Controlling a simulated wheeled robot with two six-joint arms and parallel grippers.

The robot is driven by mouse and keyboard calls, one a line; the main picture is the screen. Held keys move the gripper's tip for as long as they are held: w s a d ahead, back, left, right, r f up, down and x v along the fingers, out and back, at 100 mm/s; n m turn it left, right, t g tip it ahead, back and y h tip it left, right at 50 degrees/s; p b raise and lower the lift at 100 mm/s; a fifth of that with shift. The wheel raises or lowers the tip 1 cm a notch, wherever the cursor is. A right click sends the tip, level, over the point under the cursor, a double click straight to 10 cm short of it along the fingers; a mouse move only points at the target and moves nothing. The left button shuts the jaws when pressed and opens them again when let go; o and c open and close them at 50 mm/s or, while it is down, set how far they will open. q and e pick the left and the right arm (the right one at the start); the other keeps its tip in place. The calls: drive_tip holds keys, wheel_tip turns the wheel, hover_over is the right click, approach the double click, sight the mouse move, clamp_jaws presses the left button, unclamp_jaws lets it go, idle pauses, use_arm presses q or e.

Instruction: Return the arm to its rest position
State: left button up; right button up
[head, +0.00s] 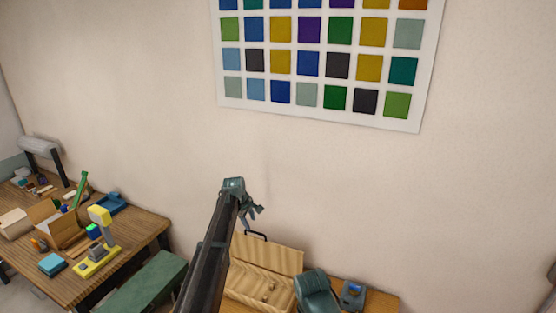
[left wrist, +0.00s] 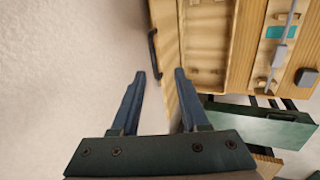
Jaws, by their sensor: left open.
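My left arm reaches up from the bottom of the head view, and its gripper (head: 252,209) is raised in front of the pale wall. In the left wrist view the two dark fingers (left wrist: 160,76) are apart, with nothing between them. The fingers stand in front of the wall and the edge of an open wooden case (head: 273,254) with a black handle. The case also shows in the left wrist view (left wrist: 168,62). I see no contact between gripper and case. My right gripper is not in view.
A cluttered wooden table (head: 140,232) stands at left, holding a yellow stand (head: 97,262) and an open cardboard box (head: 60,228). A green bench (head: 145,287) is beside it. A colour chart (head: 323,115) hangs on the wall. The wall around the gripper is bare.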

use_arm(q)
drive_tip(key=s+d+f+m+g+b, duration=0.1)
drive_tip(key=s+d+f+m+b, duration=0.3)
drive_tip(key=s, duration=0.4)
drive_tip(key=s+d+f+m+g+y+b, duration=0.1)
drive_tip(key=s+d+f+m+b, duration=0.15)
drive_tip(key=s+f+b, duration=0.35)
drive_tip(key=s+d+f+m+g+b, duration=0.15)
drive_tip(key=s+d+f, duration=0.25)
drive_tip(key=s, duration=0.5)
drive_tip(key=s+f+m+y+b, duration=0.1)
drive_tip(key=s+f+m+b, duration=0.3)
drive_tip(key=s, duration=0.7)
drive_tip(key=s+d+f+m+b, duration=0.1)
drive_tip(key=s+f+m+b, duration=0.4)
drive_tip(key=s, duration=0.6)
drive_tip(key=shift+s+f+g+y+b, duration=0.3)
drive_tip(key=shift+f+g+y+b, duration=0.15)
drive_tip(key=shift+f+b, duration=0.2)
